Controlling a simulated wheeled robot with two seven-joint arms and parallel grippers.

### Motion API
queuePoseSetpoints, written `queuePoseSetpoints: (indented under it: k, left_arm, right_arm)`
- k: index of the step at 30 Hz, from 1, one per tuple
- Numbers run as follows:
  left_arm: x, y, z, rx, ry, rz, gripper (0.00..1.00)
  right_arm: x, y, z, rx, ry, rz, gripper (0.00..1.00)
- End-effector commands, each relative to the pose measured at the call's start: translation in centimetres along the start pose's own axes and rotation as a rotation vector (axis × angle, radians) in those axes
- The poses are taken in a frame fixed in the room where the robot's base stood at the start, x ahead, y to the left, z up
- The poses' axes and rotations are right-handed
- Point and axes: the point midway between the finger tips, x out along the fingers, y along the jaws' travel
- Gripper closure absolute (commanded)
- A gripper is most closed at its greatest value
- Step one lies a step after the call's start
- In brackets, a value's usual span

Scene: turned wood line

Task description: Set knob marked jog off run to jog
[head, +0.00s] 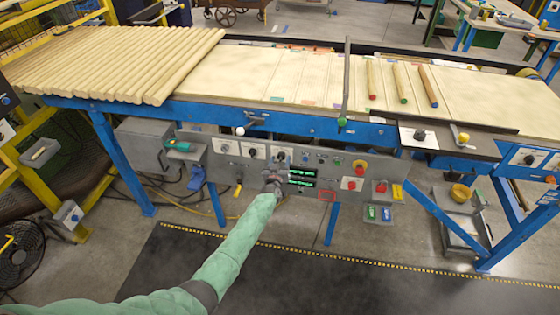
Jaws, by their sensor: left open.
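My left arm, in a green sleeve, reaches up from the bottom left of the head view. Its gripper (272,180) is open at the front of the grey control panel (213,163). Just above the gripper is a dark knob (281,156) on a pale plate. More knobs on pale plates sit to its left, one in the middle (252,153) and one further left (225,148). The labels are too small to read, so I cannot tell which knob is marked jog off run. Whether the gripper touches the panel is unclear. My right gripper is not in view.
Beside the gripper are green-lit displays (301,174). Further right are a red button on yellow (360,166) and a hanging switch box (379,192). Above runs a blue-framed conveyor (290,124) with wooden rods (120,60). Dark floor matting (340,270) lies clear in front.

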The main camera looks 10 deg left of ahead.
Motion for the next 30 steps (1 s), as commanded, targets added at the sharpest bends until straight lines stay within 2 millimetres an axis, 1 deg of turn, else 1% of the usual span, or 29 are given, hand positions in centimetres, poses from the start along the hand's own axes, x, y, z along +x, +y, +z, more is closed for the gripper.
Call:
queuePoseSetpoints:
  k: [10,14,15,17,25,29,30]
  left_arm:
    - [0.2,0.0,-0.1,-0.001,0.001,0.0,0.46]
    - [0.2,0.0,-0.1,-0.001,0.001,0.0,0.72]
    - [0.2,0.0,-0.1,-0.001,0.001,0.0,0.8]
    - [0.2,0.0,-0.1,-0.001,0.001,0.0,0.91]
    - [0.2,0.0,0.1,-0.024,0.001,0.0,0.91]
    - [0.2,-0.1,0.2,-0.073,0.001,-0.001,0.91]
    - [0.2,-0.1,0.2,-0.096,0.002,-0.001,0.91]
  right_arm:
    - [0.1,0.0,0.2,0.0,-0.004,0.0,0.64]
    - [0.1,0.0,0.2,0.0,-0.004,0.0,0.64]
    - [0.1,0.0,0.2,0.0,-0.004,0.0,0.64]
    - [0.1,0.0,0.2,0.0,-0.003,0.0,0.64]
    - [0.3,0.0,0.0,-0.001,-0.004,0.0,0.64]
    - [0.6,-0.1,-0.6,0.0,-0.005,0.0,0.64]
    - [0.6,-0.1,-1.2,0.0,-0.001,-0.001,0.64]
